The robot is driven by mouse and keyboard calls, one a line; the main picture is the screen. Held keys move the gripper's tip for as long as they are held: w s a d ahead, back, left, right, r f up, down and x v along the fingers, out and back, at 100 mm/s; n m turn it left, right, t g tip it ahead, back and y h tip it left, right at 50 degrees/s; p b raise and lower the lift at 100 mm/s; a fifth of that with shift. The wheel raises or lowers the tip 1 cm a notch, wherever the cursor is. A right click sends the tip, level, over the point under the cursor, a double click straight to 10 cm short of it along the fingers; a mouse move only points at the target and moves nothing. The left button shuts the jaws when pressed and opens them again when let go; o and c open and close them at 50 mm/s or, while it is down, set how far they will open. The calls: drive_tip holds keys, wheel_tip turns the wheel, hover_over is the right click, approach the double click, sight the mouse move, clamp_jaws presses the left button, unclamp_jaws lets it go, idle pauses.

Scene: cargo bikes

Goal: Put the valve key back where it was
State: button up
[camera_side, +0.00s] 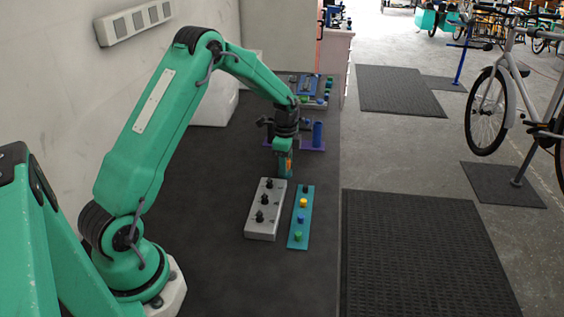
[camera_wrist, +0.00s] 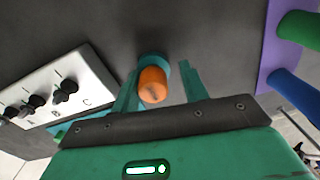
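My gripper (camera_side: 284,172) points down over the dark mat behind the grey valve box. In the wrist view its two teal fingers (camera_wrist: 160,82) stand apart on either side of an orange cylinder with a teal end, which looks like the valve key (camera_wrist: 153,88). A gap shows between the key and the right finger; the left finger is close to it, and I cannot tell if they touch. The key's orange part also shows in the side view (camera_side: 289,165). The valve box (camera_side: 265,217) carries three black valves, marked A, B and C (camera_wrist: 68,88).
A teal strip (camera_side: 300,226) with several coloured knobs lies right of the box. Behind my gripper is a purple base (camera_side: 312,148) with a blue cylinder (camera_side: 318,132). A tray of coloured parts (camera_side: 308,90) stands farther back. The mat's front is clear; a wall borders the left.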

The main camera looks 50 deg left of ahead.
drive_tip(key=shift+s+d+f, duration=0.4)
drive_tip(key=shift+s+f, duration=0.05)
drive_tip(key=shift+f, duration=0.15)
drive_tip(key=shift+r+g, duration=0.3)
drive_tip(key=shift+r, duration=0.15)
wheel_tip(320, 180, up, 11)
drive_tip(key=shift+w+a+r, duration=0.15)
drive_tip(key=shift+r, duration=0.6)
